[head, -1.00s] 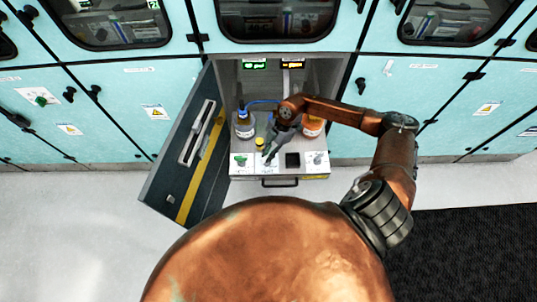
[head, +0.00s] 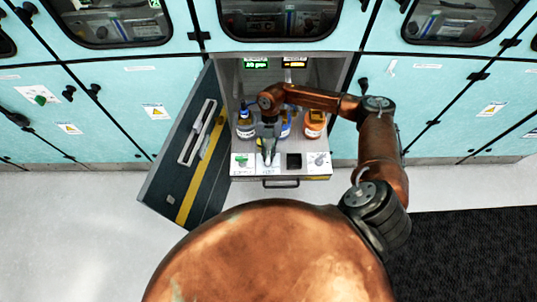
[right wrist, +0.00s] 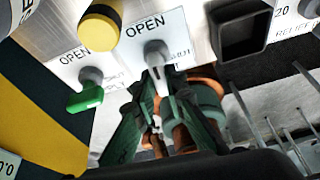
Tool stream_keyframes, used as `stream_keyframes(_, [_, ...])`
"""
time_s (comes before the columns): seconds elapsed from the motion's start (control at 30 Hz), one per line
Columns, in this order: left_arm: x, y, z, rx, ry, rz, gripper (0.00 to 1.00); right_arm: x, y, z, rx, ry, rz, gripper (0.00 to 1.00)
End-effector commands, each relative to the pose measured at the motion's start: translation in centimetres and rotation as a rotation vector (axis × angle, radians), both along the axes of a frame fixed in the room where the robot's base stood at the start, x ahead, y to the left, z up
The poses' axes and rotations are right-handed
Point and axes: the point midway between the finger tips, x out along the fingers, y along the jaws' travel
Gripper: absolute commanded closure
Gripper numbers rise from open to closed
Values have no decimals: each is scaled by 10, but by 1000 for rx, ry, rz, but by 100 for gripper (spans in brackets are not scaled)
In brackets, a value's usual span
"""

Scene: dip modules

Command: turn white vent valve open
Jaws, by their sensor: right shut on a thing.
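The white vent valve (right wrist: 156,52) is on the drawer's pale front panel, with "OPEN" printed above it and "SHUT" to its right in the right wrist view. Its pale lever points down in that view, between my fingers. My right gripper (head: 267,160) is at this valve, with its dark green fingers (right wrist: 160,98) closed around the lever. In the head view the gripper hides most of the valve. My left gripper is not in view.
A green-handled valve (right wrist: 86,98) sits close to the left, with a yellow knob (right wrist: 100,28) nearby. A square black recess (head: 294,161) and another valve (head: 319,159) are right. Bottles (head: 314,124) stand behind. An open door (head: 190,150) flanks the left.

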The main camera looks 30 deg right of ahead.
Motion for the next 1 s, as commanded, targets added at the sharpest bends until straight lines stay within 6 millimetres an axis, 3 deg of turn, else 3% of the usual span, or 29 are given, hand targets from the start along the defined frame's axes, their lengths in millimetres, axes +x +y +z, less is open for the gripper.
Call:
stream_keyframes(0.77, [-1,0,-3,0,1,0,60,0,-1,-1,-4,0,105,100])
stream_keyframes(0.8, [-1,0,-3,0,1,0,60,0,-1,-1,-4,0,105,87])
stream_keyframes(1.0, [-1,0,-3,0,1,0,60,0,0,-1,-3,1,104,74])
